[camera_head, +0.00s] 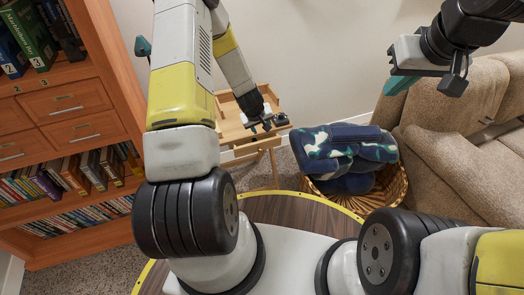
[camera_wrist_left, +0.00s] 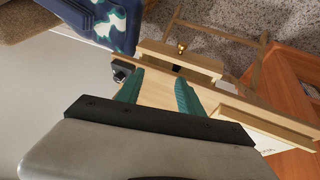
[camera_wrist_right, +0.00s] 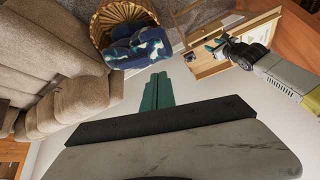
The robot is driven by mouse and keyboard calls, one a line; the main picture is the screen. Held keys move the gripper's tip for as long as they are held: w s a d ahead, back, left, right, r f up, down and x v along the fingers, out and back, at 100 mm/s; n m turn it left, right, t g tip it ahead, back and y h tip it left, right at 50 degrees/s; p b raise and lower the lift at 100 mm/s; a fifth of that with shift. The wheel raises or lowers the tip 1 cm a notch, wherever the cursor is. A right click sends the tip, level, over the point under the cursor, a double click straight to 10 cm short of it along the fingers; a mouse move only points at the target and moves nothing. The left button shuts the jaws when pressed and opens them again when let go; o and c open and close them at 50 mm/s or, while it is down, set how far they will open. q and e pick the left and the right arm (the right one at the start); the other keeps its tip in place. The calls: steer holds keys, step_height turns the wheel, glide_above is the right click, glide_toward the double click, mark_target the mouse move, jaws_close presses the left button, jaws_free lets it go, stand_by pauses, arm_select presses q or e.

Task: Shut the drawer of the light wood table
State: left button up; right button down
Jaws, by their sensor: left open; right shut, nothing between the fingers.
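The light wood table (camera_head: 232,128) stands against the wall, partly behind my left arm. In the left wrist view, its drawer (camera_wrist_left: 180,57) shows a small brass knob (camera_wrist_left: 182,47), and the drawer front stands out a little from the table edge. My left gripper (camera_wrist_left: 160,80) is open and empty over the tabletop, with its teal fingers pointing toward the drawer side; I cannot tell if they touch anything. In the head view it is at the table's right part (camera_head: 268,125). My right gripper (camera_wrist_right: 158,78) is shut and empty, raised near the sofa, away from the table.
A wicker basket (camera_head: 398,190) with a blue patterned blanket (camera_head: 340,150) stands right of the table. A beige sofa (camera_head: 465,130) is at the right. A bookcase (camera_head: 70,105) stands at the left. A round dark table (camera_head: 290,210) lies close in front of me.

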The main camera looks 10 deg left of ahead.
arm_select(q)
steer(key=n, duration=0.1)
glide_toward(260, 150)
steer(key=shift+y, duration=0.4)
steer(key=x, duration=0.9)
steer(key=shift+d, duration=0.4)
arm_select(e)
steer(key=s+m, duration=0.2)
steer(key=s, duration=0.4)
steer(key=shift+r+y, duration=0.4)
steer(key=shift+r, duration=0.05)
arm_select(q)
jaws_close()
